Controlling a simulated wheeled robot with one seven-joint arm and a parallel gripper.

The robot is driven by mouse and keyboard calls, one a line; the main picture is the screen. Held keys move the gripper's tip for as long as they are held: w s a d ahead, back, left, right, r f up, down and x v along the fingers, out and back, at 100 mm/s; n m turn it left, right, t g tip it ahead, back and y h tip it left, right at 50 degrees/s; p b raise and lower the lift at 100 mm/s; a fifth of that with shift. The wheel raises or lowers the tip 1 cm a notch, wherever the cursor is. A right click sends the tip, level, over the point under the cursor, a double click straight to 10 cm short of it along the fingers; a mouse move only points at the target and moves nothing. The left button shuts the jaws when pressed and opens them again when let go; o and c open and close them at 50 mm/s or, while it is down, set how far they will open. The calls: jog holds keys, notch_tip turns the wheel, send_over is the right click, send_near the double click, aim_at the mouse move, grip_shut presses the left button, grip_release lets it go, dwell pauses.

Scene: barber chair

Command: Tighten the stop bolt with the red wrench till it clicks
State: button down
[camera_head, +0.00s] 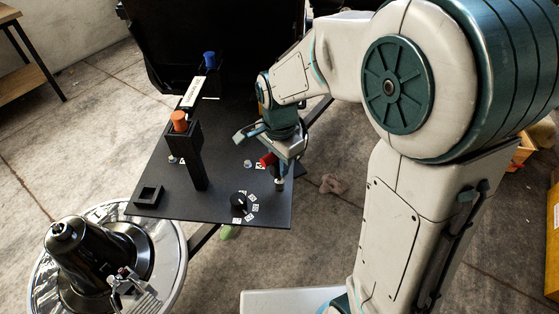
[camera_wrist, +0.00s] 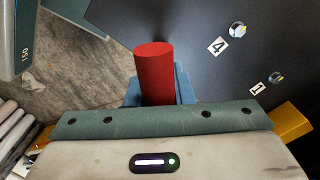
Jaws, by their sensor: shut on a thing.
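The red wrench shows as a short red cylinder in the wrist view (camera_wrist: 153,62) and as a small red end in the head view (camera_head: 266,160). My gripper (camera_head: 271,162) is shut on it above the right part of the black board; its blue-grey fingers also show in the wrist view (camera_wrist: 158,90). The wrench's working end is hidden. The wrist view shows a bolt beside label 4 (camera_wrist: 237,30) and another beside label 1 (camera_wrist: 277,77), both apart from the wrench. I cannot tell which bolt is the stop bolt.
The black board (camera_head: 150,208) carries a tall black holder (camera_head: 199,160) with an orange-topped tool (camera_head: 180,121), a blue-topped tool (camera_head: 209,59), a black knob (camera_head: 239,201) ringed by labels, and a square black socket (camera_head: 148,195). A round metal base (camera_head: 172,270) stands at lower left.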

jog(key=shift+m, duration=0.9)
